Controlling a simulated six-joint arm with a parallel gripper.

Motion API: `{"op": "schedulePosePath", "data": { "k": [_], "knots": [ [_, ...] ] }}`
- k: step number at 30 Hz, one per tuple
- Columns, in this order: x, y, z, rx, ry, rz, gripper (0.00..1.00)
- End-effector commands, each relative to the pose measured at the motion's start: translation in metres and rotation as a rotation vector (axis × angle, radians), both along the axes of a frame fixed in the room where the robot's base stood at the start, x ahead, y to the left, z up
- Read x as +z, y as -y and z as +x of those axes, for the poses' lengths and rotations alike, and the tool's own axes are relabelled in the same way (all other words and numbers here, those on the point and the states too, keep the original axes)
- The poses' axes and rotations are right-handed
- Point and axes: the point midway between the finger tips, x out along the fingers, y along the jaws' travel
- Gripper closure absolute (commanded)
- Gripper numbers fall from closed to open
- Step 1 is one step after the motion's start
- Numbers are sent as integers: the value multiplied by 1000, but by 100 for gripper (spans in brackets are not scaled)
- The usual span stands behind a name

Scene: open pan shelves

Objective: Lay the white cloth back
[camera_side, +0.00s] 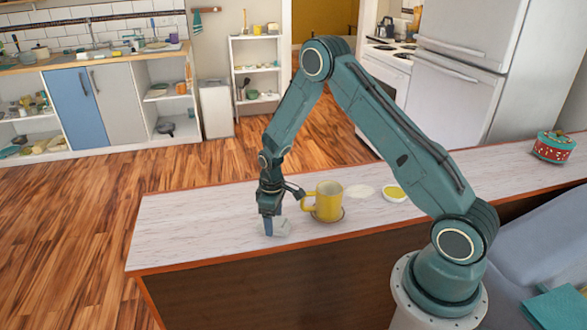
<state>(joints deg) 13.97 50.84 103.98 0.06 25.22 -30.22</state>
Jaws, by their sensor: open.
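The white cloth (279,228) is a small pale patch on the light counter (190,228), near its front edge. It is hard to tell from the counter's own colour. My gripper (268,227) points straight down at the cloth's left part. It is open, with one finger showing in front of the cloth; the other is hard to make out. Whether the fingers touch the cloth cannot be told.
The counter's left end is clear.

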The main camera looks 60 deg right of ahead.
Motion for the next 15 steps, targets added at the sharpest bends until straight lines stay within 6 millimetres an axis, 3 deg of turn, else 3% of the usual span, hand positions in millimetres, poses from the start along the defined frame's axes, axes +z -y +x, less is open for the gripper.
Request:
{"op": "schedulePosePath", "data": {
  "k": [15],
  "knots": [
    [15, 0, 0, 0, 0, 0, 28]
  ]
}}
